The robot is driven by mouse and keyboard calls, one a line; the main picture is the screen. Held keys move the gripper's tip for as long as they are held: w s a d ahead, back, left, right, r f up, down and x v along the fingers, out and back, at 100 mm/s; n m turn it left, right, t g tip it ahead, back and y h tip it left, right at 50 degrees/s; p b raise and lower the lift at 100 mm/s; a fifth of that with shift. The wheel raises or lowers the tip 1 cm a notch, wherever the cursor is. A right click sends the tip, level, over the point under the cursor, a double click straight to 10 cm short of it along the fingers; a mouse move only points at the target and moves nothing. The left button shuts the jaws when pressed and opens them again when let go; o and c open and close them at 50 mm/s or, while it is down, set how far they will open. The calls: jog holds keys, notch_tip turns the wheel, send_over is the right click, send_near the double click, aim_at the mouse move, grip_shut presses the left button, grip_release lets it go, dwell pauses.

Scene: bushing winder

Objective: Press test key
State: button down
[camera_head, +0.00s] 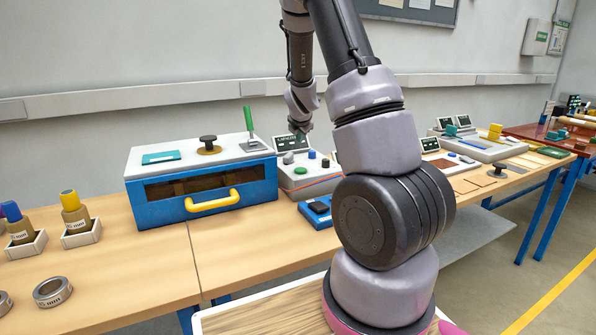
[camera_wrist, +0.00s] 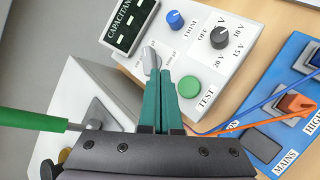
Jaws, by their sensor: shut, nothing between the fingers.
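The test key is a round green button (camera_wrist: 189,87) beside the word TEST on a pale control panel (camera_wrist: 222,75). In the head view the green key (camera_head: 300,170) sits at the front of the panel, left of my arm. My gripper (camera_wrist: 165,75) has its two teal fingers together with nothing between them. In the wrist view the fingertips appear just left of the green key, over the panel; I cannot tell their exact height. In the head view my gripper (camera_head: 301,128) hangs above the back of the panel.
The panel also bears a blue knob (camera_wrist: 175,19), a black voltage knob (camera_wrist: 220,37) and a grey lever or knob (camera_wrist: 151,60) close to the fingertips. A capacitance display (camera_wrist: 130,22) stands behind. A blue mains box (camera_wrist: 280,120) with cables and a blue-drawer cabinet (camera_head: 157,208) flank it.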

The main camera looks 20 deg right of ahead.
aim_at(300, 171)
jog(key=shift+f, duration=0.1)
jog(key=shift+f, duration=4.3)
jog(key=shift+f, duration=0.1)
jog(key=shift+f, duration=0.3)
jog(key=shift+f, duration=0.45)
jog(key=shift+r, duration=0.85)
jog(key=shift+r, duration=2.5)
